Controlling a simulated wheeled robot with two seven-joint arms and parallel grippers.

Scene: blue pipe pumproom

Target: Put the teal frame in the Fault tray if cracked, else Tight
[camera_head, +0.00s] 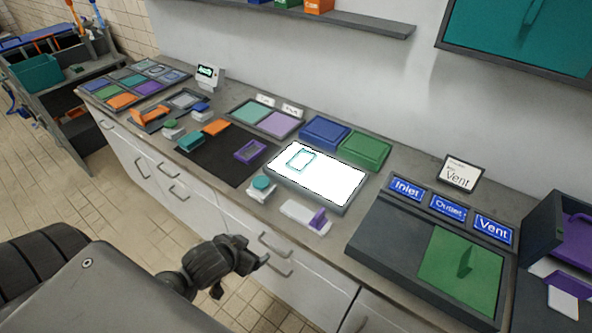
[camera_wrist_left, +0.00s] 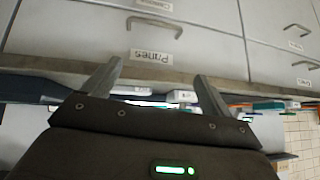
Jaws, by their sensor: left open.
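The teal frame (camera_head: 290,157), a thin rectangular outline, lies on the glowing white panel (camera_head: 335,183) in the head view. No crack can be made out at this size. A two-part tray with a green side (camera_head: 250,112) and a lilac side (camera_head: 276,124) stands behind it, with two small cards whose words I cannot read. My left gripper (camera_head: 258,263) is in front of the drawers, away from the frame. In the left wrist view its two fingers (camera_wrist_left: 158,85) are apart and empty, facing the counter edge. My right gripper is not in view.
A black mat (camera_head: 213,158) holds a purple frame (camera_head: 250,151). Blue (camera_head: 325,132) and green (camera_head: 364,151) boxes stand behind the panel. A white block with a purple piece (camera_head: 318,219) is in front. A dark station with a green plate (camera_head: 460,272) is at right. Drawers line the counter front.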

